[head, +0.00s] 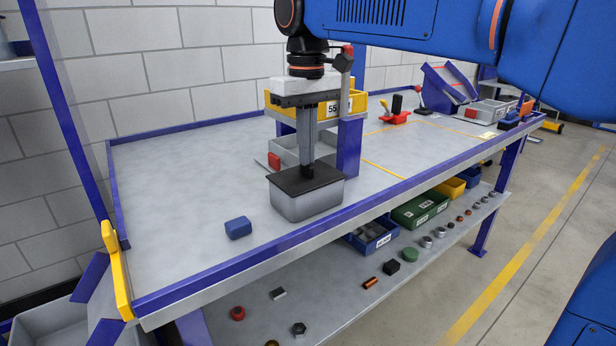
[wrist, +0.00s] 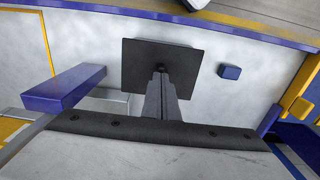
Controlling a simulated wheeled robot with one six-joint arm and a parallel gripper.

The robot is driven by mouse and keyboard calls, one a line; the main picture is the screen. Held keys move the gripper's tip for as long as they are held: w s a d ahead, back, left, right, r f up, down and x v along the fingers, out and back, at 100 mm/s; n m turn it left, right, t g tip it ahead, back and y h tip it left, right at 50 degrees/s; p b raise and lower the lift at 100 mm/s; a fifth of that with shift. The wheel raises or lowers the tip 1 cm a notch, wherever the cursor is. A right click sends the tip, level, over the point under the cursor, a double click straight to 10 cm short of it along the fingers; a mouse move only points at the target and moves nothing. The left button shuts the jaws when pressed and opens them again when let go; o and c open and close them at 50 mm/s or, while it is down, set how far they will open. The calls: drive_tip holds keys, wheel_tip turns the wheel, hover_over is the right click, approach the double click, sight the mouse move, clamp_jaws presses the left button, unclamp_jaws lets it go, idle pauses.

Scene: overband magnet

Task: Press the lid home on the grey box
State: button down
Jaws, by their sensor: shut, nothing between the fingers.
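The grey box (head: 307,205) stands on the bench near its front edge. A dark flat lid (head: 290,181) covers its top; in the head view it looks about level, and I cannot tell whether it is fully seated. The lid also shows in the wrist view (wrist: 190,66) as a dark square that hides the box. My gripper (head: 307,172) is shut and empty, pointing straight down. Its fingertips are at the middle of the lid and look to touch it. In the wrist view my gripper (wrist: 160,69) reaches the lid's centre too.
A blue block (head: 238,228) lies left of the box. The bench's left part is clear.

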wheel_tip(320, 180, up, 7)
idle(1.0)
drive_tip(key=s+d+f+m+t, duration=0.1)
drive_tip(key=s+d+f+m, duration=0.1)
drive_tip(key=s+d+f, duration=0.45)
drive_tip(key=s+d+f+m+t, duration=0.1)
drive_tip(key=d+f, duration=0.3)
drive_tip(key=d, duration=0.6)
drive_tip(key=s+d+f+m+t, duration=0.1)
drive_tip(key=s+d+f+m, duration=0.1)
drive_tip(key=s+d+f, duration=0.3)
drive_tip(key=s+d+f+m+t, duration=0.1)
drive_tip(key=s+d+f, duration=0.4)
drive_tip(key=f, duration=0.9)
drive_tip(key=s, duration=0.3)
drive_tip(key=shift+d+f+m+t, duration=0.25)
drive_tip(key=shift+m+t, duration=0.15)
drive_tip(key=shift+s+a, duration=0.1)
